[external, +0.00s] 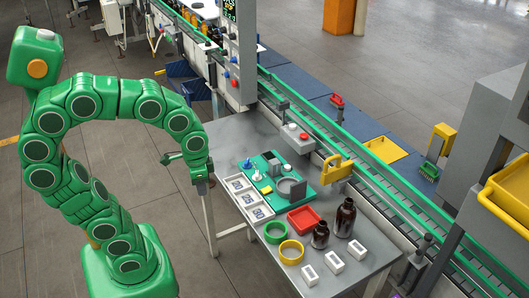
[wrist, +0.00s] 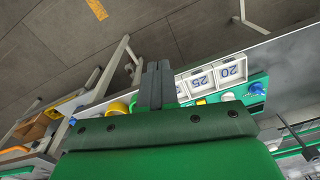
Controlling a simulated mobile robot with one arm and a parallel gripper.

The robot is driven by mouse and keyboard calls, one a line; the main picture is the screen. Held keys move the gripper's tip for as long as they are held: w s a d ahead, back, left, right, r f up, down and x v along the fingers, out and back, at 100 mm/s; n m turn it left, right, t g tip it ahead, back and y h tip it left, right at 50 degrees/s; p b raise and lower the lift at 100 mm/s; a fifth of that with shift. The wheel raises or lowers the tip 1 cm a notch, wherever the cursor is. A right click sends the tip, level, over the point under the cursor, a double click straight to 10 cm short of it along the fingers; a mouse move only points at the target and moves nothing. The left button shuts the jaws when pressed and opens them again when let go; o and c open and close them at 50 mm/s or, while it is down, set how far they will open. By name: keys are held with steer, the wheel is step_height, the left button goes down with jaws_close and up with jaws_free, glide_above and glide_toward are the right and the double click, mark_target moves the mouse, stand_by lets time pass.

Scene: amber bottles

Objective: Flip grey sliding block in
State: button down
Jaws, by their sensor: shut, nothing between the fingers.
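A green board (external: 268,168) lies on the grey table, with small knobs and fittings on it. A grey block-like piece (external: 284,186) sits on its lower right part, beside a round grey upright piece (external: 298,189); I cannot tell for sure which is the sliding block or how it sits. My gripper (external: 203,187) is shut and empty, pointing down at the table's left edge, left of the number tray and apart from the board. In the wrist view my gripper's dark fingers (wrist: 157,84) are together, and the board (wrist: 256,88) shows only in part.
A white number tray (external: 237,181) lies between my gripper and the board. A red tray (external: 303,218), green ring (external: 275,232), yellow ring (external: 291,252), two amber bottles (external: 345,217) and several white blocks (external: 335,263) stand nearer. A conveyor (external: 352,161) runs behind the table.

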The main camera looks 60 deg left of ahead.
steer(key=w+d+r+m+t, duration=0.1)
steer(key=w+d+r+m, duration=0.1)
steer(key=w+d+r, duration=0.3)
steer(key=w+d+r+m+t, duration=0.1)
steer(key=w+d+m+t, duration=0.15)
steer(key=w, duration=0.35)
steer(key=w+a+n+g+h, duration=0.1)
steer(key=w+a+n+h, duration=0.15)
steer(key=w+a, duration=0.5)
steer(key=w+a+f+h, duration=0.1)
steer(key=w+a+h, duration=0.1)
steer(key=w+a, duration=0.35)
steer(key=n+t+h, duration=0.2)
steer(key=n, duration=0.2)
glide_toward(275, 167)
steer(key=a+r, duration=0.3)
steer(key=a, duration=0.7)
steer(key=shift+d+f+y, duration=0.15)
steer(key=shift+y, duration=0.1)
steer(key=x, duration=1)
steer(key=shift+s+d+f, duration=0.1)
steer(key=shift+d+m, duration=0.3)
steer(key=shift+d, duration=1.65)
